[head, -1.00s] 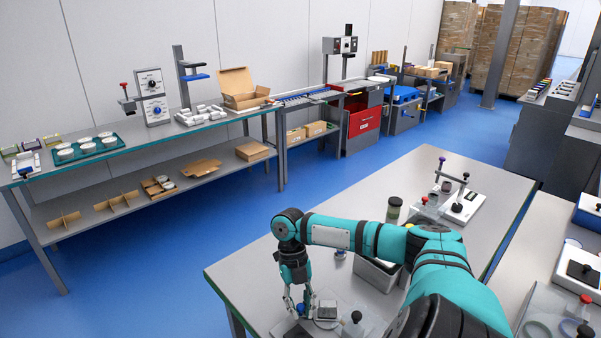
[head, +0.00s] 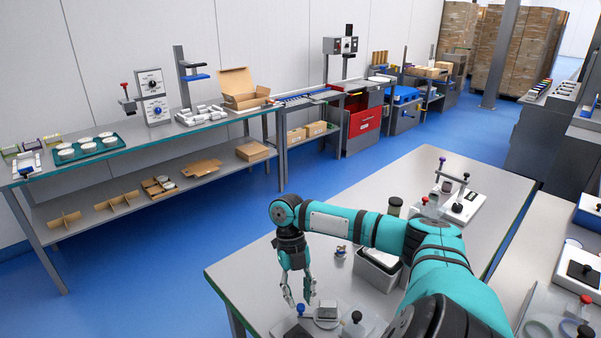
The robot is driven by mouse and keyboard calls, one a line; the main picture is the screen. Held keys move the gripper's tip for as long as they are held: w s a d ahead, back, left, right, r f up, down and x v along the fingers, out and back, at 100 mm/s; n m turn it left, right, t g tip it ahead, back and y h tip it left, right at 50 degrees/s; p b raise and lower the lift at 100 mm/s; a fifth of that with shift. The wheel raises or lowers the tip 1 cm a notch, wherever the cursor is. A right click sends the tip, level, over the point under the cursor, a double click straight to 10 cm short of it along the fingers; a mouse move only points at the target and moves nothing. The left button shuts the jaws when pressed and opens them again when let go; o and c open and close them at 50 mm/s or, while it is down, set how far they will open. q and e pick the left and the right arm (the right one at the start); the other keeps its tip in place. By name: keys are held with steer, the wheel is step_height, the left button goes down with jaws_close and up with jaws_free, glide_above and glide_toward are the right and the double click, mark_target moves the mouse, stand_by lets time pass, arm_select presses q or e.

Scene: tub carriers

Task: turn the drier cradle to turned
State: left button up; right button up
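My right gripper (head: 299,297) hangs fingers-down over the near end of the grey table. Its two fingers are apart with nothing between them. Just below the fingertips is a small blue knob (head: 300,309) on a low fixture. To its right a grey block (head: 327,310) sits on a round plate, and a black knob (head: 356,317) stands farther right. I take this fixture to be the drier cradle, but I cannot tell for sure. Its lower part is cut off by the picture edge. My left gripper is not in view.
A grey bin (head: 378,272) stands right of the gripper, partly behind my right arm. A small metal item (head: 340,251) and a dark-lidded jar (head: 394,207) stand farther back. The table's left part is clear.

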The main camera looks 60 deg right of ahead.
steer(key=v, duration=0.8)
steer(key=shift+r, duration=0.3)
steer(key=shift+w, duration=0.1)
steer(key=shift+c, duration=0.4)
